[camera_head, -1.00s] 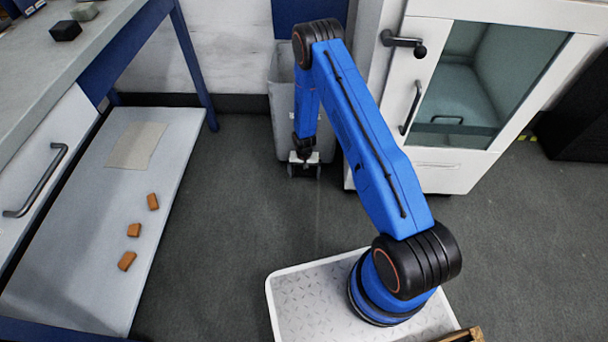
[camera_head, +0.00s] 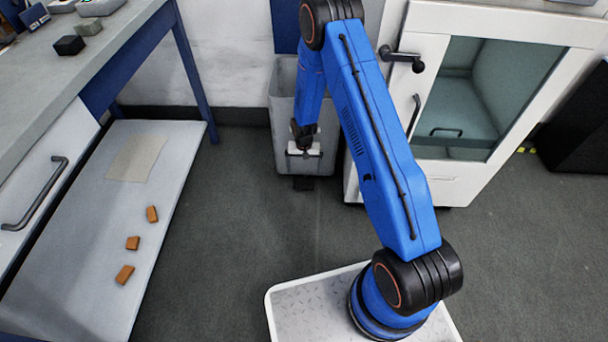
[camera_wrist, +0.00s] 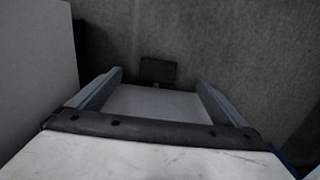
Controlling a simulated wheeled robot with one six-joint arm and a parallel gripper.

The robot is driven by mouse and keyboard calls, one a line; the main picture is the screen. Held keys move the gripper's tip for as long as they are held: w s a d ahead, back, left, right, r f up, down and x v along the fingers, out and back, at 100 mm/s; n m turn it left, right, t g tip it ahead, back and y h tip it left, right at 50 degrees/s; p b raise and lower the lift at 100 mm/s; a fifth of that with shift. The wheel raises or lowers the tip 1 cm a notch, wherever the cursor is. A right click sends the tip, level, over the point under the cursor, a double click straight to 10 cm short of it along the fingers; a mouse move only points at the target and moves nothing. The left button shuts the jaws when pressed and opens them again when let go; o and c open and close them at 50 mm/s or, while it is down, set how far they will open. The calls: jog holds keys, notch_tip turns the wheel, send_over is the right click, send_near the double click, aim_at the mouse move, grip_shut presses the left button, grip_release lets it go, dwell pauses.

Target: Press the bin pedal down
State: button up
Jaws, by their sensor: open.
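The grey bin (camera_head: 284,112) stands against the back wall, partly behind my arm in the head view. Its small dark pedal (camera_head: 303,184) sticks out low at the front, near the floor. My gripper (camera_head: 303,165) is in front of the bin and appears above the pedal, with a gap between them in the picture. In the wrist view my gripper (camera_wrist: 159,78) has its two fingers spread with nothing held. The dark, square pedal (camera_wrist: 157,70) shows there beyond and between the fingertips. I cannot tell the exact height of the gripper above it.
A white cabinet (camera_head: 440,182) with a glass door stands close to the right of the bin. A workbench (camera_head: 120,55) with a low shelf (camera_head: 100,230) is on the left, with several orange-brown blocks (camera_head: 152,214) on the shelf. The grey floor (camera_head: 235,220) between is clear.

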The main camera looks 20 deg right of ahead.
jog(key=shift+r, duration=1.25)
jog(key=s+d+r+n+t, duration=0.1)
jog(key=s+r, duration=0.2)
jog(key=r, duration=0.9)
jog(key=s+d+r, duration=0.2)
jog(key=s+r, duration=0.2)
jog(key=r, duration=0.9)
jog(key=s+d+r+n+t, duration=0.1)
jog(key=s+r, duration=0.2)
jog(key=r, duration=0.9)
jog(key=s+d+r+t, duration=0.1)
jog(key=s+d+r, duration=0.1)
jog(key=s+r, duration=1.15)
jog(key=s+r+t, duration=0.1)
jog(key=s, duration=0.8)
jog(key=s+d+r+n, duration=0.1)
jog(key=s+r, duration=0.1)
jog(key=s, duration=0.7)
jog(key=shift+s+r+n+t, duration=0.25)
jog(key=shift+s+n+t, duration=0.05)
jog(key=shift+s+t, duration=0.1)
jog(key=shift+d, duration=0.1)
